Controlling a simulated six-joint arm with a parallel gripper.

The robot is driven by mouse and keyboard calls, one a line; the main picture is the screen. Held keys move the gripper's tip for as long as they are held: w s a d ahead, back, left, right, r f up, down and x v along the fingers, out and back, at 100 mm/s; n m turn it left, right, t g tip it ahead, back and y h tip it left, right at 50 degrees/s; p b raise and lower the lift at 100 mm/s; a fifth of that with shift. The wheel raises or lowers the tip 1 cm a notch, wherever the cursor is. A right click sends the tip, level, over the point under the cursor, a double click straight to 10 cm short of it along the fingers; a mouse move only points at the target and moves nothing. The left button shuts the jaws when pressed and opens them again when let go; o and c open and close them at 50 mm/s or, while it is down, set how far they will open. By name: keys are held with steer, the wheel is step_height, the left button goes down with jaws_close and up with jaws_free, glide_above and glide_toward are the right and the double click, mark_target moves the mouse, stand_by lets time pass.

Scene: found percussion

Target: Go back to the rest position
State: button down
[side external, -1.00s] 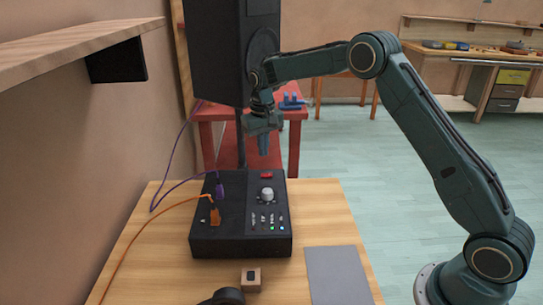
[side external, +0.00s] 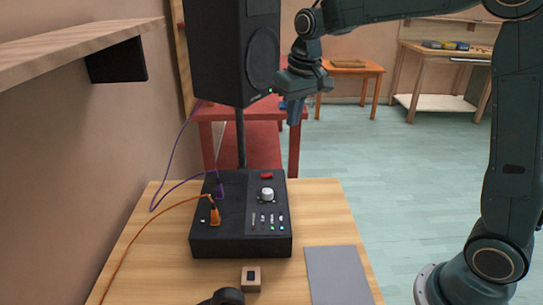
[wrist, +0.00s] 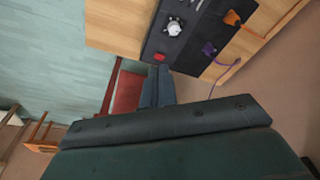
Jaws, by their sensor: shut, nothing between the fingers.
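My gripper (side external: 294,110) is shut and empty. In the side view it hangs in the air, fingers down, above and behind the right back corner of the black control box, in front of the red table. The black control box (side external: 240,245) sits on the wooden table, with a white knob (side external: 267,194), a red button (side external: 266,176) and several small sliders. In the wrist view the shut fingers (wrist: 157,75) show in the middle, with the box (wrist: 188,45) beyond them at the top.
A black speaker (side external: 215,60) stands behind the box, close left of my gripper. A purple cable (side external: 167,160) and an orange cable (side external: 130,235) plug into the box. A grey mat (side external: 338,275) and a small wooden block (side external: 251,279) lie in front. Open floor (side external: 400,190) is at right.

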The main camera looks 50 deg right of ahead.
steer(key=s+a+n+t, duration=0.1)
steer(key=s+a+t, duration=0.1)
steer(key=s, duration=2.4)
steer(key=shift+s+a+r+n+t, duration=0.2)
steer(key=shift+s+a+n+t, duration=0.15)
steer(key=shift+t, duration=0.35)
